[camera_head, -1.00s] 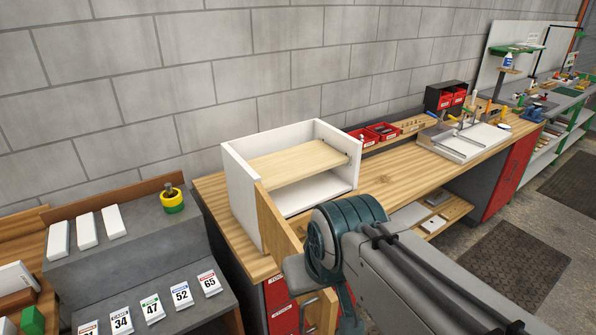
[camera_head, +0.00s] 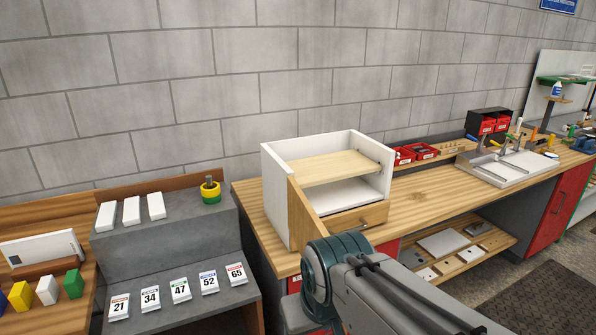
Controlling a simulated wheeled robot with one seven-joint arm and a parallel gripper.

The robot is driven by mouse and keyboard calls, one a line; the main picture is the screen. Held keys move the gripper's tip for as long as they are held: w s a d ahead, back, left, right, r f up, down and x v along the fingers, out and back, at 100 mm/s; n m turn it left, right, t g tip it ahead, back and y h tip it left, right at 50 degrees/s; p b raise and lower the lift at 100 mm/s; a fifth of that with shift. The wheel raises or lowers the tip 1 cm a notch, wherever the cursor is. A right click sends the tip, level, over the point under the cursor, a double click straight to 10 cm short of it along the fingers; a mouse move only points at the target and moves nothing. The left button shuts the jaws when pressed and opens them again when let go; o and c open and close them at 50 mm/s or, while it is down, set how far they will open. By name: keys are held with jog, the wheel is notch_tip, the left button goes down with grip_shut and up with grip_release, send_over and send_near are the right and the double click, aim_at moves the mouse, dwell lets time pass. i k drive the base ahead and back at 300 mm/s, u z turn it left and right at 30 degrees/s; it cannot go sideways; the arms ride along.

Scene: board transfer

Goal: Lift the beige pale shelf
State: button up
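The beige pale shelf (camera_head: 325,167) is a flat light-wood board lying level inside the upper part of a white open-topped cabinet (camera_head: 277,185). The cabinet stands on the wooden workbench (camera_head: 425,202). Its front is open above a wooden drawer (camera_head: 355,219), and a tan upright panel (camera_head: 301,217) stands at its front left and hides part of the interior. My arm reaches in from the bottom right, in front of and below the cabinet. My gripper's fingers do not show.
Red bins (camera_head: 421,151) and a white tray (camera_head: 495,170) sit along the bench to the right. A grey stepped stand (camera_head: 160,240) with white blocks, a yellow-green roll (camera_head: 210,190) and numbered cards is at left. The bench right of the cabinet is mostly clear.

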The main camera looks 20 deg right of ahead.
aim_at(311, 171)
jog(key=u, duration=0.95)
jog(key=i, duration=0.75)
jog(key=z, duration=0.4)
